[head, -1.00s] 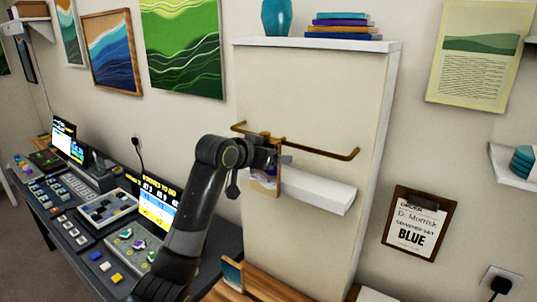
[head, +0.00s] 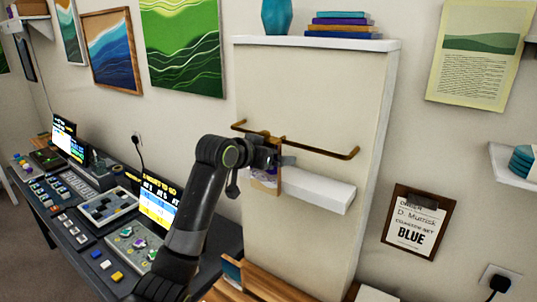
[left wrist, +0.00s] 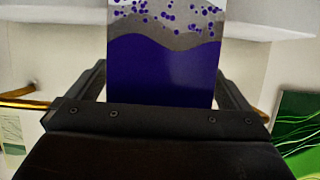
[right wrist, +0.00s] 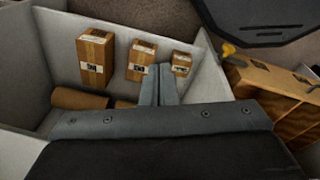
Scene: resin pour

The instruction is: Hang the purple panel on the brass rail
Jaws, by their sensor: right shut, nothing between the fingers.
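The purple panel (left wrist: 163,72) fills the middle of the left wrist view, with a deep purple band and a grey band with purple dots. In the head view it shows small and edge-framed (head: 264,186), just below the brass rail (head: 322,150), partly hidden by my left gripper. My left gripper (head: 275,157) is at the rail's left part. Its fingers stand apart on both sides of the panel, with narrow gaps showing near their bases. Whether the panel's top hooks on the rail is hidden. My right gripper (right wrist: 160,85) is shut and empty, over a bin.
A white ledge (head: 318,191) juts out below the rail. A clipboard (head: 415,222) hangs to the right. The pale bin (right wrist: 40,70) holds several cardboard boxes.

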